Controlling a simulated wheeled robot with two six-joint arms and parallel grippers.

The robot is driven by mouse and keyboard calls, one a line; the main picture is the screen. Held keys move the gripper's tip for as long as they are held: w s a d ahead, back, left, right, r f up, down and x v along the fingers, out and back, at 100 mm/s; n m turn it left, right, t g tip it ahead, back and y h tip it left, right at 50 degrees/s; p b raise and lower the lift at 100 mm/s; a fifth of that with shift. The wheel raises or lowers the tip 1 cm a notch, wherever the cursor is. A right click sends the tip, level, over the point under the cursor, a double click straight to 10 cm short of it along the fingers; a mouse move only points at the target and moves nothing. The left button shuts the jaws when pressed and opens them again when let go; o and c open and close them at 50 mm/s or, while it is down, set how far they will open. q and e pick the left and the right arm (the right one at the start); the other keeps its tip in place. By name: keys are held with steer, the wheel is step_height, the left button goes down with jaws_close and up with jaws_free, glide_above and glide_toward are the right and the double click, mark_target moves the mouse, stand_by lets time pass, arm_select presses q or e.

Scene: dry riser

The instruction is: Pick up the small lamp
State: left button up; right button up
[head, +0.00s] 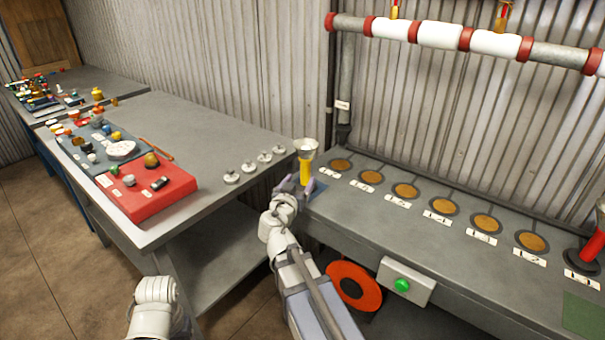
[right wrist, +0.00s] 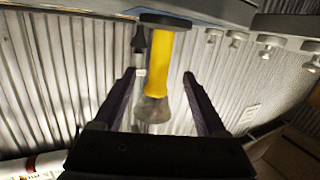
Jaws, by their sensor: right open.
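The small lamp (head: 306,167) has a yellow body and a wide grey-white head. It stands upright on a blue pad (head: 318,187) at the left end of the long grey bench. In the right wrist view the lamp (right wrist: 163,62) appears upside down, framed between the two dark fingers with a gap on each side. My right gripper (head: 295,184) is open at the lamp, its fingers low beside the yellow body. It also shows in the right wrist view (right wrist: 159,75). I cannot tell how deep the lamp sits between the fingers. My left gripper is out of view.
The bench carries a row of orange discs (head: 405,191) with labels and a red stand (head: 590,250) at the right. A grey table (head: 215,120) at left holds a red tray (head: 140,200) and several metal knobs (head: 248,167). A red-and-white pipe (head: 440,36) runs above.

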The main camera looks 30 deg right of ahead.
mark_target(303, 164)
steer(key=shift+w+d+r+t, duration=0.45)
steer(key=shift+r, duration=0.2)
steer(key=shift+w+d+r+t, duration=0.4)
steer(key=shift+w+r+t, duration=0.05)
steer(key=shift+r, duration=0.15)
steer(key=shift+f+b+x, duration=0.15)
steer(key=shift+b+x, duration=0.05)
steer(key=shift+x, duration=1.8)
steer(key=shift+f+b+x, duration=0.15)
steer(key=shift+x, duration=1.8)
steer(key=shift+s+d, duration=0.1)
steer(key=shift+s, duration=0.1)
jaws_close()
